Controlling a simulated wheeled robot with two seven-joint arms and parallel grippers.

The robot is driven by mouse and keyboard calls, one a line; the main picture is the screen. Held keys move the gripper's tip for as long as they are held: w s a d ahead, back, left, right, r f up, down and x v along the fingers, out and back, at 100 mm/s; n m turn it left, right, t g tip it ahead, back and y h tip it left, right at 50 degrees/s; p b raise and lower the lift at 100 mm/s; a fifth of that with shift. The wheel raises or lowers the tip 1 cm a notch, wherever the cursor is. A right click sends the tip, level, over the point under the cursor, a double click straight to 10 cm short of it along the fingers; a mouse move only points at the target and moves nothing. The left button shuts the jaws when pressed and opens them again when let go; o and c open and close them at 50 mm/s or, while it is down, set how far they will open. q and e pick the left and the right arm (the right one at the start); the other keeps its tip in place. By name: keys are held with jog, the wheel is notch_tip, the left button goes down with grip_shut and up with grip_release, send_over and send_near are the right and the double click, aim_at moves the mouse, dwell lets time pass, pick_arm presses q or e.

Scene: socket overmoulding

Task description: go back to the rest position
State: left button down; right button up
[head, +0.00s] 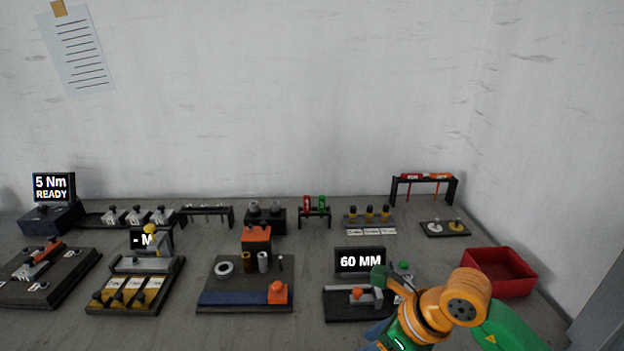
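My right arm (437,310) comes in from the lower right, with orange joints and green links. It bends over the front right of the bench and runs down past the bottom edge of the head view. My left arm and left gripper do not show. The arm covers part of the station with the "60 MM" display (360,261).
A red bin (510,283) stands right of my arm. Fixture boards (215,294) and a "5 Nm READY" display (54,188) spread leftward. Small racks (394,188) and holders line the back near the wall. Bare bench shows between the boards.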

jog(key=s+a+r+m+y, duration=0.2)
jog(key=s+a+r+y, duration=0.2)
jog(key=a+r+y, duration=0.8)
jog(key=w+d+r+m+t+y, duration=0.25)
jog(key=r+m+t, duration=0.45)
jog(key=m+t, duration=0.35)
jog(key=w+d+f+m+t+h, duration=0.1)
jog(key=w+d+m+t+h, duration=0.4)
jog(key=d+m+t+h, duration=0.65)
jog(key=d+f+m+g+h, duration=0.3)
jog(key=f+m+g+h, duration=0.15)
jog(key=f+m, duration=0.25)
jog(key=d+f+m+g+h, duration=0.3)
jog(key=f+m+g+h, duration=0.15)
jog(key=f+m, duration=0.3)
jog(key=s+f+m+g+y, duration=0.1)
jog(key=s+f+m+g, duration=0.4)
jog(key=s+f+g, duration=1.15)
jog(key=s+f+t, duration=0.1)
jog(key=s+f, duration=0.2)
jog(key=f, duration=0.7)
jog(key=s+f+t, duration=0.2)
jog(key=s+f, duration=0.1)
jog(key=f, duration=0.7)
jog(key=s+d+f+g, duration=0.1)
jog(key=s+f, duration=0.8)
jog(key=s, duration=0.2)
jog(key=shift+s+d, duration=0.2)
jog(key=shift+s, duration=0.1)
